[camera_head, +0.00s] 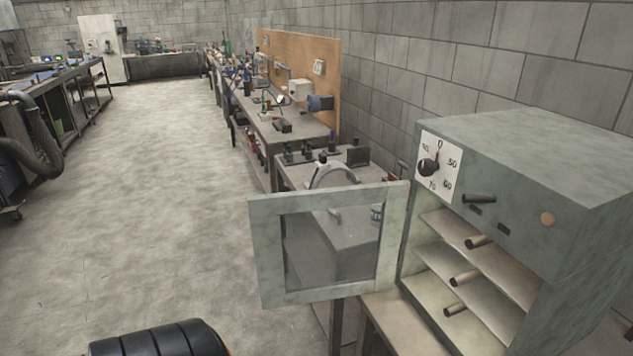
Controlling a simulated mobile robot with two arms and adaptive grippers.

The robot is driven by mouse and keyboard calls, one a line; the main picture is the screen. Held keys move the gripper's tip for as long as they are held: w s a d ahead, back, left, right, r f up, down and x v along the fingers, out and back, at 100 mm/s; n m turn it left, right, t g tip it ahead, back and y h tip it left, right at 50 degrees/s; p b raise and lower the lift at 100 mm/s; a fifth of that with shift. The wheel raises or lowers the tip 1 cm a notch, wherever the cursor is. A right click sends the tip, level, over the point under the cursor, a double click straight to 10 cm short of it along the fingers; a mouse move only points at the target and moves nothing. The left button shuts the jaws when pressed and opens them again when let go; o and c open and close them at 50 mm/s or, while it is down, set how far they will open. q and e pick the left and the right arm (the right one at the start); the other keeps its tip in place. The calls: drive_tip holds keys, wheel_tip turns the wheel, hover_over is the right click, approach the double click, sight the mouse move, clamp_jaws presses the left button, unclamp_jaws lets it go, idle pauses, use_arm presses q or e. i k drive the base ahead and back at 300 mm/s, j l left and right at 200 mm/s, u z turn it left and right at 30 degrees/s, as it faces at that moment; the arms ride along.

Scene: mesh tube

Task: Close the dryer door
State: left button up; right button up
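The dryer (540,180) is a grey-green box on a bench at the right. A white dial plate (440,165) with a black knob is on its upper front. Its door (268,250) is a grey-green frame around a see-through window. The door stands wide open, swung out to the left from the dryer's left edge. The dryer's inside shows two shelves (490,255) and several short rod-like handles along its front. Neither of my grippers shows. A black ribbed part at the bottom left looks like part of my own body.
A long workbench (290,135) with tools and a wooden backboard (300,70) runs along the block wall behind the door. Another bench (60,75) and a thick dark hose (35,140) stand at the far left. The concrete floor (150,190) between is clear.

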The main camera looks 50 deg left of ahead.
sight(265, 211)
drive_tip(key=j+z, duration=0.15)
drive_tip(key=j, duration=0.3)
drive_tip(key=j+z, duration=0.2)
drive_tip(key=j, duration=0.25)
drive_tip(key=j+z, duration=0.15)
drive_tip(key=j, duration=0.25)
drive_tip(key=k+j+z, duration=0.2)
drive_tip(key=j, duration=0.25)
drive_tip(key=j+z, duration=0.15)
drive_tip(key=j, duration=0.25)
drive_tip(key=k+j+z, duration=0.2)
drive_tip(key=j, duration=0.2)
drive_tip(key=k+j+z, duration=0.15)
drive_tip(key=j, duration=0.25)
drive_tip(key=j+z, duration=0.15)
drive_tip(key=j, duration=0.5)
drive_tip(key=j+z, duration=0.15)
drive_tip(key=j, duration=0.5)
drive_tip(key=k, duration=0.05)
